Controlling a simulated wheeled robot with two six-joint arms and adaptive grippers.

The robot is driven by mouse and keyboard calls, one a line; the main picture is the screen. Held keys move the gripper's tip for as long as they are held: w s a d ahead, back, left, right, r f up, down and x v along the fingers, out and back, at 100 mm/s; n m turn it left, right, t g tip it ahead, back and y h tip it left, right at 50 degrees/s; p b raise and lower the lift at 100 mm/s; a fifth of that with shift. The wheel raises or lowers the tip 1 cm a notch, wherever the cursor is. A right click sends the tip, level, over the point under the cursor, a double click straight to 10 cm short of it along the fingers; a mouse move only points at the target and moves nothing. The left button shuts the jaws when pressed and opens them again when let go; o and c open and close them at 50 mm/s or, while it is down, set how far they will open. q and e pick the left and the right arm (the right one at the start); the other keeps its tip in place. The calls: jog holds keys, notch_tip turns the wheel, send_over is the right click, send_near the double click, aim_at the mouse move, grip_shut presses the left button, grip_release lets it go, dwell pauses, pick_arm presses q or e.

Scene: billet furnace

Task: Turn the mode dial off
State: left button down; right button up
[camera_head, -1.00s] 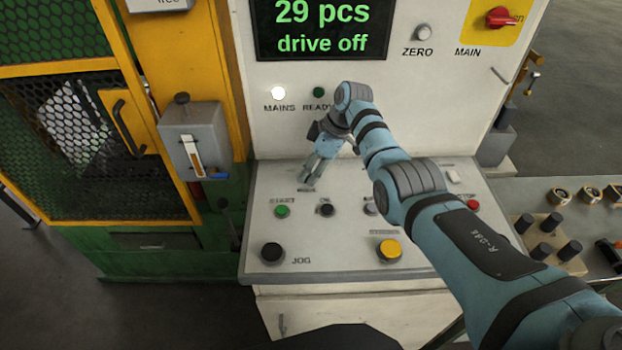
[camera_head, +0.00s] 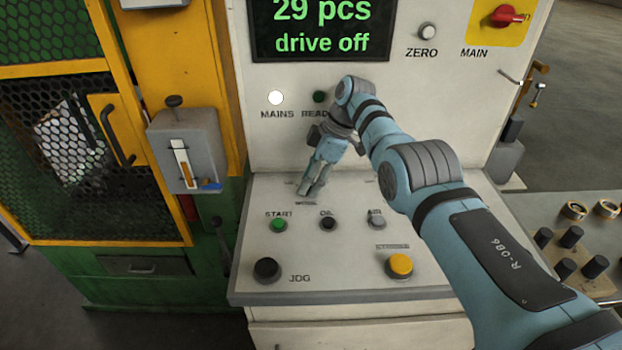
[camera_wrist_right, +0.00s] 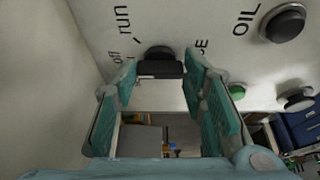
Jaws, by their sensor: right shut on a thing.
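The mode dial (camera_wrist_right: 160,66) is a black knob on the pale sloping panel, seen in the right wrist view between my fingertips. The words "off" and "run" are printed beside it. I cannot tell clearly which mark it points at. My right gripper (camera_wrist_right: 160,76) is shut on the dial, a finger on each side. In the head view my right gripper (camera_head: 309,190) reaches down onto the upper left of the panel, and its fingers hide the dial. My left gripper is not in view.
Near the fingers are the green START button (camera_head: 279,225), the OIL button (camera_head: 328,223) and a grey button (camera_head: 376,221). A black JOG button (camera_head: 267,269) and a yellow button (camera_head: 400,265) sit lower. The screen (camera_head: 320,28) reads "29 pcs, drive off".

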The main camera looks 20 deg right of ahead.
jog(key=o, duration=1.2)
jog(key=shift+a+f, duration=0.1)
jog(key=shift+a, duration=0.05)
jog(key=shift+c, duration=0.2)
jog(key=shift+d+r, duration=0.2)
jog(key=shift+r, duration=0.1)
jog(key=v, duration=1.1)
jog(key=shift+r, duration=0.2)
